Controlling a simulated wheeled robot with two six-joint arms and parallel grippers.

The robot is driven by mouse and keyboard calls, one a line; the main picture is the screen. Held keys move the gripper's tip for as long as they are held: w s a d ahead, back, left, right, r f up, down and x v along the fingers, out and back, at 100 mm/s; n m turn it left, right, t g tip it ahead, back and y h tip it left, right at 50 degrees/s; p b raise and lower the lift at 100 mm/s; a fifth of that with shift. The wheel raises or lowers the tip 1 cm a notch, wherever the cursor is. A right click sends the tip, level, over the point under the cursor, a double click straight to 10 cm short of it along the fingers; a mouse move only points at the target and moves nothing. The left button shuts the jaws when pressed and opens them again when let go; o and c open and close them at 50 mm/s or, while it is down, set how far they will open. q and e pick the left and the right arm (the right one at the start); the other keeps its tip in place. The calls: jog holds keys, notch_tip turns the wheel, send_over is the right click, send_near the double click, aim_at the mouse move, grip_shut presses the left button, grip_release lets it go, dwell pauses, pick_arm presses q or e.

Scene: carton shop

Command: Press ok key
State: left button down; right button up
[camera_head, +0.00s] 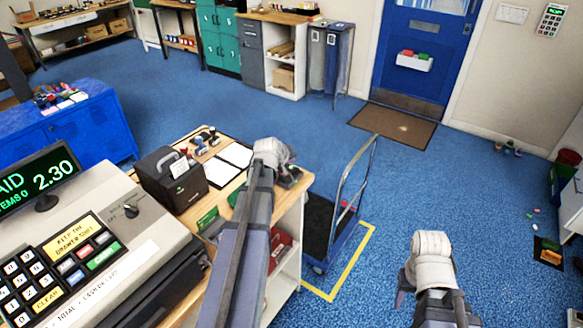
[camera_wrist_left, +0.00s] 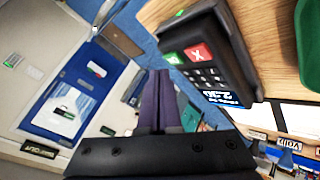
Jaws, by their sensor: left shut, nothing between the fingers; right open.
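A dark card terminal (camera_wrist_left: 215,60) lies on the wooden counter in the left wrist view. It has a green key (camera_wrist_left: 173,58), a red X key (camera_wrist_left: 197,52), grey number keys and a small lit screen (camera_wrist_left: 226,98). The green key's marking is too small to read surely. My left gripper (camera_wrist_left: 160,74) is shut and empty, its fingertips close beside the green key's corner of the terminal; I cannot tell whether they touch. In the head view my left gripper (camera_head: 288,175) is at the counter's far end and largely hides the terminal. My right gripper (camera_head: 425,265) is open, away from the counter.
A cash register (camera_head: 85,255) with a lit display (camera_head: 40,180) and a black card box (camera_head: 172,178) stand left of my left arm. A blue-framed trolley (camera_head: 338,215) stands beyond the counter (camera_head: 285,205). Blue floor is clear around my right gripper.

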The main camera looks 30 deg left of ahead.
aim_at(291, 169)
pick_arm(q)
jog(key=shift+f, duration=0.1)
jog(key=shift+f+b, duration=0.3)
jog(key=shift+b, duration=0.15)
jog(key=shift+f+b, duration=0.4)
dwell(0.6)
jog(key=shift+r, duration=0.15)
dwell(0.3)
jog(key=shift+r+p, duration=0.7)
jog(key=shift+p, duration=0.15)
notch_tip(291, 169, up, 5)
jog(key=p, duration=0.5)
